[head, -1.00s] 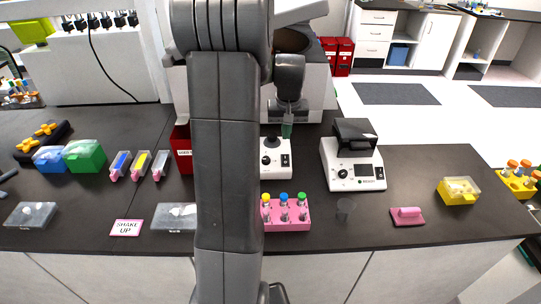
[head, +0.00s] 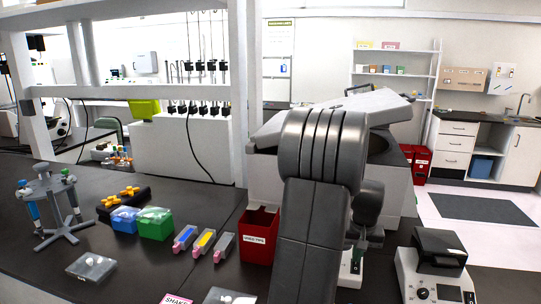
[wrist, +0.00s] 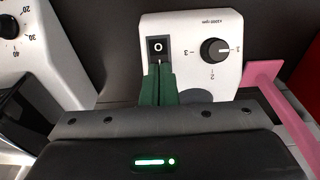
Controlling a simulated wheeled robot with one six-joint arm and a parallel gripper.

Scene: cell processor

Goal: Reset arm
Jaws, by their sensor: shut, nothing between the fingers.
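My gripper (wrist: 158,85) shows in the wrist view with its green fingers pressed together, nothing between them. The fingertips are over the front of a white mixer (wrist: 190,30) with a black switch (wrist: 158,48) and a dial (wrist: 215,50). I cannot tell whether they touch it. In the head view, my grey arm stands in front of the bench. The mixer (head: 350,268) shows only in part beside and behind the arm. The gripper is small and mostly hidden there.
A red tip bin (head: 258,238) stands left of my arm. A black-lidded white device (head: 440,262) is on the right. Several colored boxes, a green one (head: 156,223) among them, and a pipette stand (head: 55,210) are at the left. A pink part (wrist: 285,115) lies close right of the fingers.

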